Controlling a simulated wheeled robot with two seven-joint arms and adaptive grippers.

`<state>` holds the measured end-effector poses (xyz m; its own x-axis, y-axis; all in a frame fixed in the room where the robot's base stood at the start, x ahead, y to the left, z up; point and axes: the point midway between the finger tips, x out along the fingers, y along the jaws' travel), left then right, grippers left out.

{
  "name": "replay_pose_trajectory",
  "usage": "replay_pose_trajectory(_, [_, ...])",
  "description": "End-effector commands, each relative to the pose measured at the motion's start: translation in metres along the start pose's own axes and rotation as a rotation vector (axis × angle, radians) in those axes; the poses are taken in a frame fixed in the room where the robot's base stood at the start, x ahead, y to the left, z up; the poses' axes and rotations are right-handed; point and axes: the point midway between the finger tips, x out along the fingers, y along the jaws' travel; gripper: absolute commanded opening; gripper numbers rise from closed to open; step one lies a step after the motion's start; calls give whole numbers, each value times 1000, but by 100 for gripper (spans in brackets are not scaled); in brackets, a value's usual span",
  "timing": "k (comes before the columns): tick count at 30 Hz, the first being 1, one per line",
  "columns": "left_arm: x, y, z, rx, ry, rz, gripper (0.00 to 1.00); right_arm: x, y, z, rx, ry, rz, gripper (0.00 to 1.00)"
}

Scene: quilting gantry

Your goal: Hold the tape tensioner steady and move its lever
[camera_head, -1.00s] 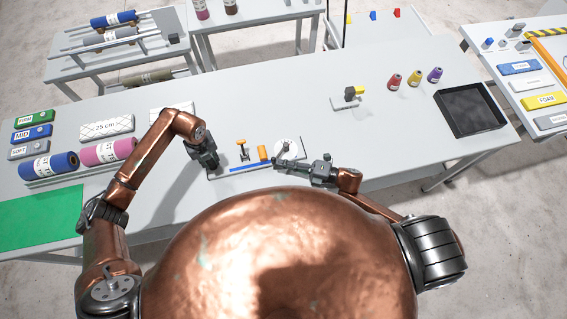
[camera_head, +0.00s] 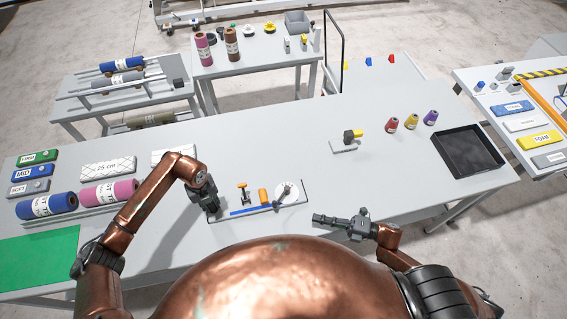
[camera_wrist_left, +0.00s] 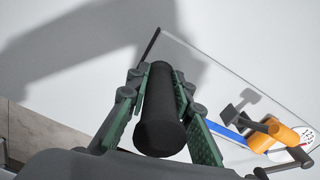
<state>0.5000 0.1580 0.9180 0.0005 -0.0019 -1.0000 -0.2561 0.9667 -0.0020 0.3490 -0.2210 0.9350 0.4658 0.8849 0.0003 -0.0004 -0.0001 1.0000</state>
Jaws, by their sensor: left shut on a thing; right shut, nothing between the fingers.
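The tape tensioner (camera_head: 262,208) is a flat plate on the table with a blue strip, an orange roller (camera_head: 263,195), a yellow-topped post (camera_head: 242,188) and a white dial (camera_head: 289,192) at its right end. A small dark lever (camera_head: 284,189) shows on the dial. My left gripper (camera_head: 211,207) is at the plate's left end, shut on a black cylindrical handle (camera_wrist_left: 160,115). The handle fills the space between the green-padded fingers in the left wrist view; how it joins the plate is hidden. My right gripper (camera_head: 322,219) is shut and empty, right of the dial and apart from it.
Blue and pink rolls (camera_head: 110,194) and several labelled blocks lie at the left, behind a green mat (camera_head: 38,258). The table between is clear.

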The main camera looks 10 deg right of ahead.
Motion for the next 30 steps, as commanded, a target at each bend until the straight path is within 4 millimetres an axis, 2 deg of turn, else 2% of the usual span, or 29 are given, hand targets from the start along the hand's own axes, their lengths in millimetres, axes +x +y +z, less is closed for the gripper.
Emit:
replay_pose_trajectory(5, [5, 3, -3, -1, 6, 7, 0, 0, 0, 0, 0, 0, 0, 0])
replay_pose_trajectory(6, [5, 3, -2, -2, 6, 8, 21, 0, 0, 0, 0, 0, 0, 0])
replay_pose_trajectory(15, [2, 2, 0, -2, 1, 5, 41, 0, 0, 0, 0, 0, 0, 0])
replay_pose_trajectory(25, [-4, 1, 1, -2, -2, 3, 41, 0, 0, 0, 0, 0, 0, 0])
replay_pose_trajectory(30, [-28, 1, 2, -1, -5, 2, 41, 0, 0, 0, 0, 0, 0, 0])
